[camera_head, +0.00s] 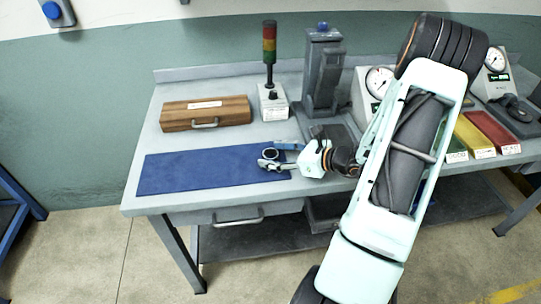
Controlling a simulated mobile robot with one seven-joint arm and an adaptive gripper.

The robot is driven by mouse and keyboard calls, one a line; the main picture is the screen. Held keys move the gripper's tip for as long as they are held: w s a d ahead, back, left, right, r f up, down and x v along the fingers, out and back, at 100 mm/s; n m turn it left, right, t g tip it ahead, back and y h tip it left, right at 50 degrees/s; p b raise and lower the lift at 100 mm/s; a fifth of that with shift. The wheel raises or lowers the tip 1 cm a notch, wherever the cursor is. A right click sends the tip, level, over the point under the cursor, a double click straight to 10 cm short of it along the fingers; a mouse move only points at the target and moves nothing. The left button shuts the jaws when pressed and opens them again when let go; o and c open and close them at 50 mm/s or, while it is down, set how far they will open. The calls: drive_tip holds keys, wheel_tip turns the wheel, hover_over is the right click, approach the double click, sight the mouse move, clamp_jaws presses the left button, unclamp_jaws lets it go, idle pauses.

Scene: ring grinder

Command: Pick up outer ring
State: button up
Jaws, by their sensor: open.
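A small ring (270,153), grey with a dark or bluish centre, shows at the right end of the blue mat (190,172). My gripper (268,159) is at the ring, with its fingers pointing left over the mat. The fingers are open and appear to lie around or just in front of the ring. Whether they touch it is too small to tell. My arm reaches in from the right and covers part of the bench.
A wooden box (205,113) stands behind the mat. A signal tower (270,70) and a grey press (323,80) stand behind my gripper. Dial gauges (379,82) and coloured bins (490,134) are at the right. The mat's left part is clear.

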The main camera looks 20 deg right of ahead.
drive_tip(key=c, duration=1.3)
drive_tip(key=shift+r, duration=0.15)
